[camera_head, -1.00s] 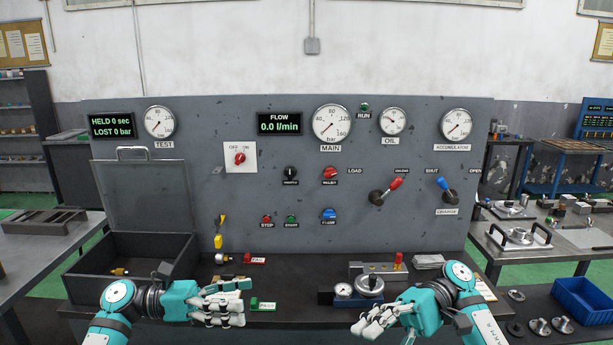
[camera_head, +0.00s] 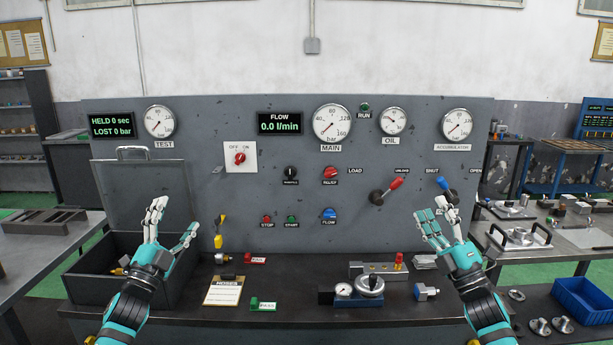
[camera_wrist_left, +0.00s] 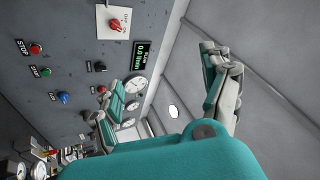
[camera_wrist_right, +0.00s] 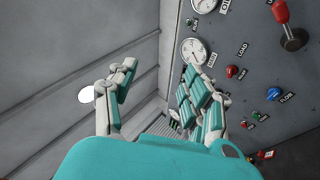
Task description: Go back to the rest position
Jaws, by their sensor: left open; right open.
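My left gripper (camera_head: 172,232) is raised in front of the open box at the left of the bench, fingers spread and pointing up, empty. Its open fingers also show in the left wrist view (camera_wrist_left: 165,105). My right gripper (camera_head: 437,228) is raised at the right of the panel, fingers up, open and empty. It covers part of the label below the blue-handled lever. Its spread fingers also show in the right wrist view (camera_wrist_right: 155,100). Both hands are apart from the bench objects.
The grey panel (camera_head: 270,190) with gauges and knobs stands behind. On the bench lie a notes clipboard (camera_head: 224,291), a green tag (camera_head: 263,304), a fixture with a round handwheel (camera_head: 370,284) and a blue-and-metal fitting (camera_head: 426,292). A blue bin (camera_head: 583,300) is at right.

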